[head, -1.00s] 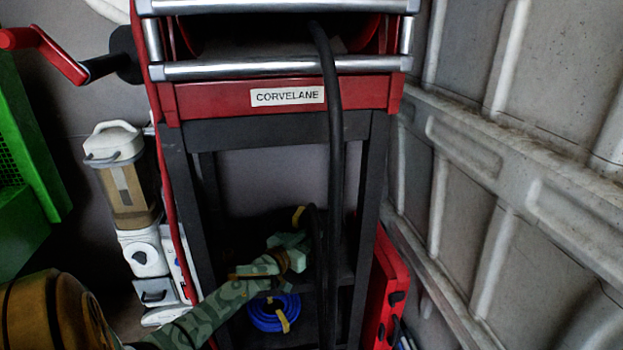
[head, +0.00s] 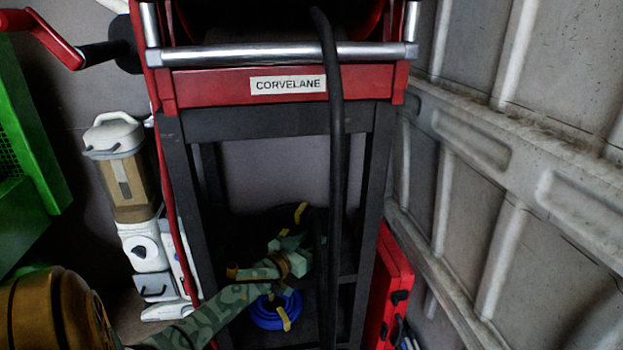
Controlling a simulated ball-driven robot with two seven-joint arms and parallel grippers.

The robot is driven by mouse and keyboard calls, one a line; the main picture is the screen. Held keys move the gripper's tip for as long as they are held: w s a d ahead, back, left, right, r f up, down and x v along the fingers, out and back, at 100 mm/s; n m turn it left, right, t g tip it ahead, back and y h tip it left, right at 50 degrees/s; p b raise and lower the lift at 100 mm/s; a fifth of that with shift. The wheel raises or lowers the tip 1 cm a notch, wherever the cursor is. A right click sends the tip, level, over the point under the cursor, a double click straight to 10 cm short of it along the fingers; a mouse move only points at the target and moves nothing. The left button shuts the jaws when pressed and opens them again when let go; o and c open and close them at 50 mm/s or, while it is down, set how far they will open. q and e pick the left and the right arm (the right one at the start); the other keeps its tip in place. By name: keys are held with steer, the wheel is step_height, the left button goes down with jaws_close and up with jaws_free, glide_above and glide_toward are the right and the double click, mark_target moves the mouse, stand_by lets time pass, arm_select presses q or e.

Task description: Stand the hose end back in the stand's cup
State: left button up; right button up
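The black hose (head: 336,130) hangs from the reel at the top of the dark-framed stand (head: 255,124) and runs down its front. Its lower end is hard to make out in the dark. My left arm, in a camouflage pattern, reaches in from the lower left. Its gripper (head: 300,238) is inside the stand's lower part, just left of the hanging hose. The fingers are small and dark, so their opening and any hold are unclear. A yellow mark (head: 300,212) shows just above the gripper on something dark. I cannot pick out the cup. My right gripper is not in view.
A blue coil (head: 278,312) with a yellow strap lies low in the stand, below my gripper. A red case (head: 388,290) stands at its right, a white and brown appliance (head: 132,210) at its left. A red crank (head: 45,38) juts out at upper left. A ribbed wall closes the right.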

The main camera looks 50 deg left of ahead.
arm_select(q)
steer(key=shift+o, duration=0.7)
